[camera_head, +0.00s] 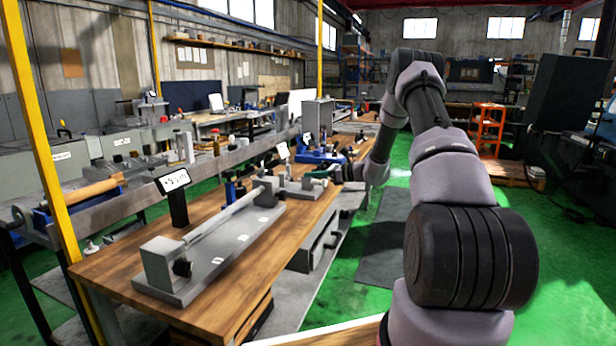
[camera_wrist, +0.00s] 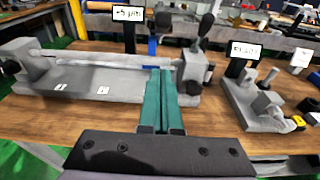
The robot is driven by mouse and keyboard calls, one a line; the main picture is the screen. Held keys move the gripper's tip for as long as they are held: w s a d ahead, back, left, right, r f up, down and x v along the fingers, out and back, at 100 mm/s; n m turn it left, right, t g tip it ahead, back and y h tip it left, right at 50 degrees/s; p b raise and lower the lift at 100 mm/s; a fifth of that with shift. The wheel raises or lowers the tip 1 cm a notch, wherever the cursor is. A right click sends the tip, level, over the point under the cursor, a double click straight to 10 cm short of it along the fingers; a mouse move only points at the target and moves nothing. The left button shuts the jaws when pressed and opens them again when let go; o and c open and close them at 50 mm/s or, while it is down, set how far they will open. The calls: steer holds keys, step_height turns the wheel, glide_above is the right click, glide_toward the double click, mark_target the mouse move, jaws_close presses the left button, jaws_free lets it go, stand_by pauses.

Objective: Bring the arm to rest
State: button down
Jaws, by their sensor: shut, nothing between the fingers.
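My gripper (camera_wrist: 160,98) shows in the wrist view as two green fingers side by side, shut with nothing between them. The fingers point toward a grey bench fixture (camera_wrist: 95,85) that carries a long thin bar, and lie over the wooden bench (camera_wrist: 60,122) near the fixture's right end. Whether they touch anything is hard to tell. In the head view my arm reaches up from the lower right, bends at the top and comes down beside the bench's right edge; the gripper (camera_head: 318,173) shows there small and green, over the bench.
The same long fixture (camera_head: 222,243) fills the near bench in the head view, with a digital readout (camera_head: 173,182) behind it. A smaller grey fixture (camera_wrist: 250,105) stands right of the fingers. A yellow post (camera_head: 40,130) rises at left. Green floor (camera_head: 345,300) is open right of the bench.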

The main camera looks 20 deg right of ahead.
steer(key=s+a+r+n+g+h, duration=0.25)
steer(key=s+a+r+n, duration=0.25)
steer(key=s+r, duration=0.4)
steer(key=s+a+r+n+g+h, duration=0.1)
steer(key=s+a+r+n+g, duration=0.3)
steer(key=s+r, duration=0.45)
steer(key=s+d+r+n+t+h, duration=0.1)
steer(key=s+r+n+h, duration=0.1)
steer(key=s, duration=0.7)
steer(key=s+d+r+n+t+h, duration=0.2)
steer(key=s+n, duration=0.4)
steer(key=s, duration=0.4)
steer(key=s+d+r+n+t+h, duration=0.1)
steer(key=s+r+n+h, duration=0.2)
steer(key=s, duration=0.6)
steer(key=shift+s+d+r+n, duration=0.35)
steer(key=shift+r+n, duration=0.25)
steer(key=shift+r, duration=0.25)
steer(key=shift+h, duration=0.25)
